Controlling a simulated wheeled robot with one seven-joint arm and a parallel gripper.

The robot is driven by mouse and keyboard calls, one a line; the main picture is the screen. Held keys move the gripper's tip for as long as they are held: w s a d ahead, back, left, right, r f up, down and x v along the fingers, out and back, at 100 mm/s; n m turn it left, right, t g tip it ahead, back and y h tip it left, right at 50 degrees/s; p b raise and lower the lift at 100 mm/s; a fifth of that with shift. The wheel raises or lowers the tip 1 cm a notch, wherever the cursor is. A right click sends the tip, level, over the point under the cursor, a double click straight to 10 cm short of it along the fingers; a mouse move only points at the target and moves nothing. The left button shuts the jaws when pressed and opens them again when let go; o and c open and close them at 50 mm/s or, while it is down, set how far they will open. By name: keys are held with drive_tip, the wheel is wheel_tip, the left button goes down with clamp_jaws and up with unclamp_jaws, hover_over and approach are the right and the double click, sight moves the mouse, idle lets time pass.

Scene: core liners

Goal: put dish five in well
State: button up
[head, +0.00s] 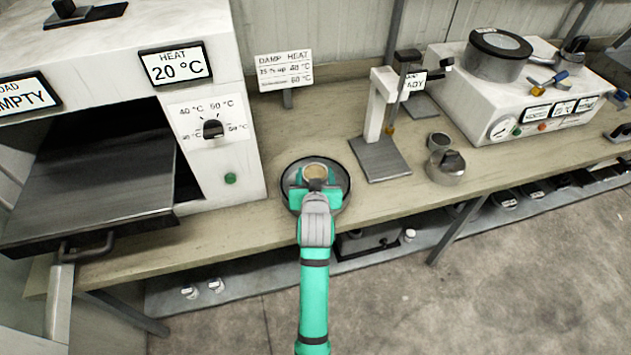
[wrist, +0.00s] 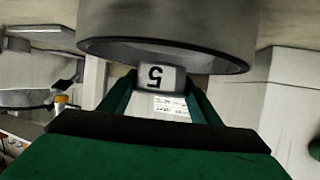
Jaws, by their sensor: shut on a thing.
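A round dark-rimmed grey receptacle, which looks like the well (head: 340,203), sits on the bench right of the oven in the head view. My gripper (head: 315,183) is over its middle, shut on a small dish (head: 315,170) with a tan round top. In the wrist view the dish's face (wrist: 160,76), with an upside-down 5, is between the fingers of my gripper (wrist: 160,98). A large grey round body with a dark rim (wrist: 168,50) fills the top of that view, right by the dish. I cannot tell whether the dish touches the well's floor.
The oven (head: 215,130) stands at left with its tray (head: 95,195) out, near the bench edge. A press-like stand (head: 380,155), a small metal cup (head: 437,141), a lidded pot (head: 446,168) and a white console (head: 540,90) stand to the right. A sign (head: 285,70) stands behind.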

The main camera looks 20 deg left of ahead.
drive_tip(key=shift+w+f, duration=0.15)
drive_tip(key=shift+f, duration=1.55)
drive_tip(key=shift+f, duration=0.15)
drive_tip(key=o, duration=1.1)
drive_tip(key=shift+o, duration=0.2)
drive_tip(key=shift+r, duration=0.2)
drive_tip(key=v, duration=1.2)
